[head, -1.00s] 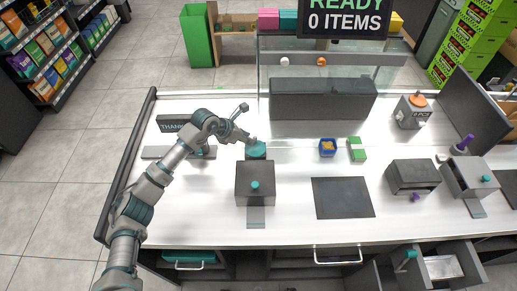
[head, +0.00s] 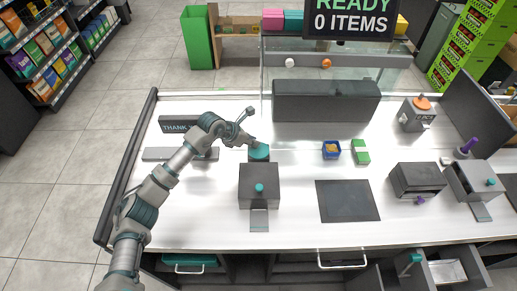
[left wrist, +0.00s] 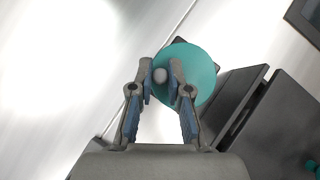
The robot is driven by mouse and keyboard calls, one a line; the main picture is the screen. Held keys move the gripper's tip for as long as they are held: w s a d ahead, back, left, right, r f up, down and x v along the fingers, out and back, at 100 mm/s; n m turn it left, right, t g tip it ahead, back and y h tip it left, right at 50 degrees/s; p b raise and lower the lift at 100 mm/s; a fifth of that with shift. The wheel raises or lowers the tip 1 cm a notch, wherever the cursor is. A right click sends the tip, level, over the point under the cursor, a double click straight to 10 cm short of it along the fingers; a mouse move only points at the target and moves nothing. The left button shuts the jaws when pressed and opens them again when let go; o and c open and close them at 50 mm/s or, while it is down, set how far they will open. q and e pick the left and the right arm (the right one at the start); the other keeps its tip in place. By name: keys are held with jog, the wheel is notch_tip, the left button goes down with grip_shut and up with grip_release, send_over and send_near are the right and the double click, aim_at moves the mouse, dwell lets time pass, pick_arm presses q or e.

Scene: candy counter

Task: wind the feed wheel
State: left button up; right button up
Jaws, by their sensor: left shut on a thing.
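The feed wheel is a teal disc (head: 259,153) on the counter behind a dark box with a teal knob. In the left wrist view the wheel (left wrist: 198,72) lies flat under my fingers. A small pale grey knob (left wrist: 160,76) stands near its edge. My left gripper (head: 251,141) is over the wheel's far side in the head view. Its fingertips also show in the left wrist view (left wrist: 161,79), shut with one on each side of the pale knob. The wheel's mount is mostly hidden under the disc. My right gripper is in neither view.
The dark box (head: 259,180) with a teal knob stands just in front of the wheel. A long dark box (head: 325,101) is behind and right. A blue tray (head: 331,150) and a green-and-white item (head: 360,151) lie right. A dark mat (head: 347,201) lies front right.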

pick_arm(q)
jog(key=shift+a, duration=0.1)
jog(key=shift+d, duration=0.5)
jog(key=shift+s+a+p, duration=0.45)
jog(key=shift+s+a, duration=0.05)
jog(key=shift+a, duration=0.2)
jog(key=shift+s+a+r, duration=0.1)
jog(key=shift+s+a, duration=0.15)
jog(key=shift+a, duration=0.45)
jog(key=shift+s+a, duration=0.15)
jog(key=shift+a, duration=0.05)
jog(key=shift+s+p, duration=0.3)
jog(key=shift+s, duration=0.1)
jog(key=shift+s+a, duration=0.45)
jog(key=shift+a, duration=0.2)
grip_shut()
